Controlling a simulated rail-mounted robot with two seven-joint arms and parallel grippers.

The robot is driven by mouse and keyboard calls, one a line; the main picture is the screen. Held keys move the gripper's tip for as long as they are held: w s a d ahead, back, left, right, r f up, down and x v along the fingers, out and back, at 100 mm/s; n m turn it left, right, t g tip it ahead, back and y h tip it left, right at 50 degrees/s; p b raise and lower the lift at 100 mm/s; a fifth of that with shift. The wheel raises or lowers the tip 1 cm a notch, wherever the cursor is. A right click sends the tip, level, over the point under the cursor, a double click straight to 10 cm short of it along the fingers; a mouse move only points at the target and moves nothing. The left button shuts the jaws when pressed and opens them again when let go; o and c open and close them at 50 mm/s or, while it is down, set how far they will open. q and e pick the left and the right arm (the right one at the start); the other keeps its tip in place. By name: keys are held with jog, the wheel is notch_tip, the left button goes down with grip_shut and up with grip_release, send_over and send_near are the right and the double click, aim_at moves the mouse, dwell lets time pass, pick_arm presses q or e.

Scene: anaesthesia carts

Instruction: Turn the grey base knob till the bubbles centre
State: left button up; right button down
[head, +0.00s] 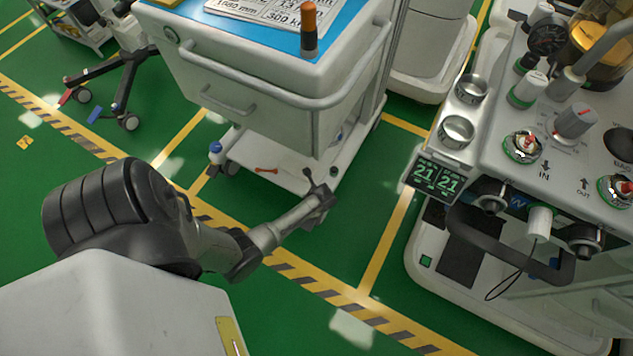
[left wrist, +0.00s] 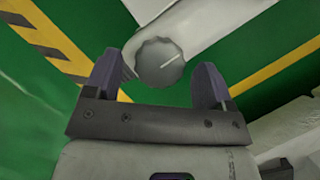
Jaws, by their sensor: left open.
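A grey round base knob (left wrist: 160,62) with a scalloped edge and a white line on its face shows in the left wrist view. It sits at the end of a pale base arm, the line pointing up and right. My left gripper (left wrist: 157,78) is open, with one dark finger on each side of the knob and visible room beside it. In the head view my left gripper (head: 321,196) is low at the near right corner of the white cart's base (head: 285,178); I cannot make out the knob there. I cannot make out any level bubbles. My right gripper is out of view.
The white cart (head: 240,75) with a blue top and an orange-capped post (head: 308,28) stands above the base.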

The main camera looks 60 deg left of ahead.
pick_arm(q)
jog(key=shift+a+f, duration=0.2)
jog(key=shift+f, duration=0.25)
